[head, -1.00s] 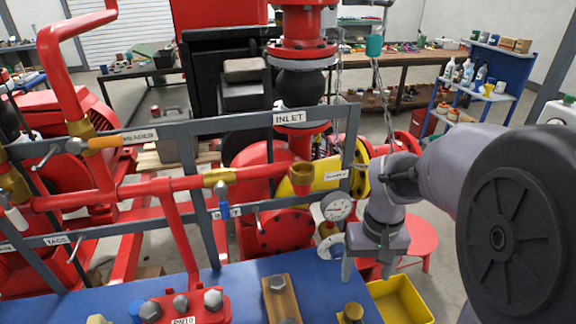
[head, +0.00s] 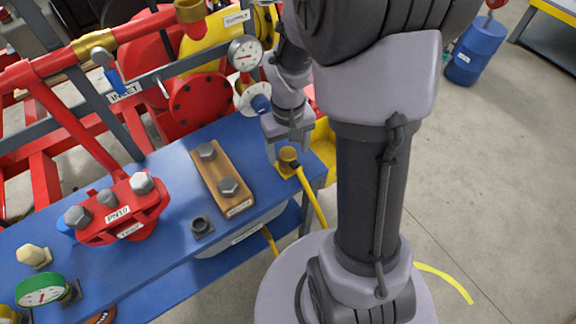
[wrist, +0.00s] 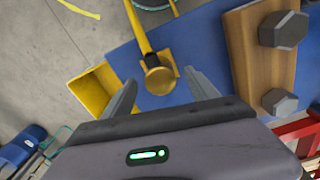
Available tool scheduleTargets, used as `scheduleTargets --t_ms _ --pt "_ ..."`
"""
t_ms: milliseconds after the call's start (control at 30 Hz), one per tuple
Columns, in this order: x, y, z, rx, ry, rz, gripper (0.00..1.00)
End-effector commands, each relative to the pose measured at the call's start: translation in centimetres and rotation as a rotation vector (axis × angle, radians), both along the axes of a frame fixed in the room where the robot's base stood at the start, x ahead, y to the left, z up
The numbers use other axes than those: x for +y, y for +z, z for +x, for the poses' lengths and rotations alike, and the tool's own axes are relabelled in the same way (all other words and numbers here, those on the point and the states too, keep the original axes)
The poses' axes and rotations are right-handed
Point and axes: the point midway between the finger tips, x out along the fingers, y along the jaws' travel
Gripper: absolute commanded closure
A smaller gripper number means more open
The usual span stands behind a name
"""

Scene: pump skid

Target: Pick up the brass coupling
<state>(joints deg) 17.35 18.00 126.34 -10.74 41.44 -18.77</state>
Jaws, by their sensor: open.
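The brass coupling (head: 288,160) stands on the blue bench near its right end, with a yellow hose or bar running from it over the front edge. In the wrist view the coupling (wrist: 158,80) shows its round end on a square base, roughly midway between my fingers. My gripper (head: 289,147) is open and points down just above and behind the coupling. In the wrist view my gripper (wrist: 160,85) has a finger on each side of it, with clear gaps. Whether the fingertips are down to its height I cannot tell.
On the blue bench (head: 175,190), a wooden block (head: 222,178) with two large bolts lies left of the coupling. A red flange assembly (head: 118,210) sits farther left. A dial gauge (head: 245,53) and red pipework stand behind. A yellow bin (wrist: 98,90) is beyond the bench edge.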

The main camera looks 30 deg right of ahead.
Motion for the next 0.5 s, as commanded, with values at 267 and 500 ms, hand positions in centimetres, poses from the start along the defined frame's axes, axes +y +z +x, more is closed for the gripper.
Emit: scheduleTargets --t_ms 267,500 --pt "-0.01 -1.88 0.03 -0.001 -0.001 0.0 0.32" --pt "-0.01 -1.85 0.03 0.0 -0.001 0.0 0.77"
